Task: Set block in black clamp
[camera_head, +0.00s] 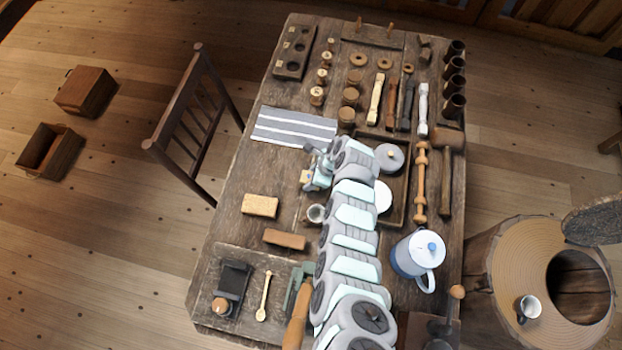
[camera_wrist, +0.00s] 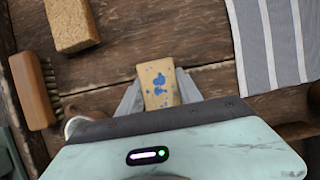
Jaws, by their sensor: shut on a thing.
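My gripper (camera_head: 313,177) is shut on a small pale wooden block (camera_wrist: 157,78) with blue paint marks. In the wrist view the block sits between the two grey fingers (camera_wrist: 159,92), above the table planks; I cannot tell how high. In the head view only a small pale bit of the block (camera_head: 304,176) shows beside my gripper. The black clamp (camera_head: 234,277) lies at the table's front left with a round wooden knob (camera_head: 221,305) at its near end. It is well away from my gripper, toward the lower left, and its jaw gap is hard to make out.
A tan rough block (camera_head: 260,205) and a brush (camera_head: 285,239) lie between my gripper and the black clamp. A small cup (camera_head: 316,212) stands close below my gripper. A wooden spoon (camera_head: 264,297) and a green clamp (camera_head: 300,290) are right of the black clamp. A striped cloth (camera_head: 293,126) lies behind.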

